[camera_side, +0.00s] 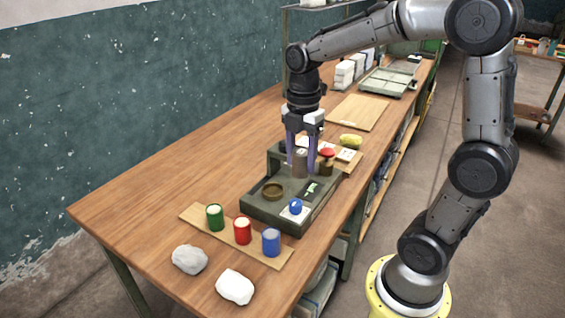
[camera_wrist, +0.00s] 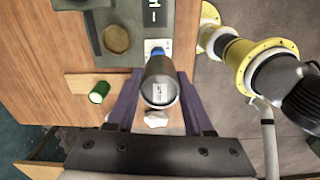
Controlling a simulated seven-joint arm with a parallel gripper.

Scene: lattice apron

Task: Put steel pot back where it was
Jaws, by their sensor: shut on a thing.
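The steel pot (camera_side: 300,163) is a small grey cylinder, upright between the purple fingers of my gripper (camera_side: 300,169). My gripper is shut on it, and the pot appears held above the dark green apparatus (camera_side: 258,212). The apparatus has a round brownish plate (camera_side: 273,191) in its top, and nothing stands on that plate. In the wrist view the pot (camera_wrist: 161,88) fills the space between the fingers, with the round plate (camera_wrist: 116,39) up and to the left of it. The pot hides part of the blue knob (camera_wrist: 157,52) there.
Green (camera_side: 215,217), red (camera_side: 242,231) and blue (camera_side: 271,242) cans stand on a board in front. Two pale stones lie nearby.

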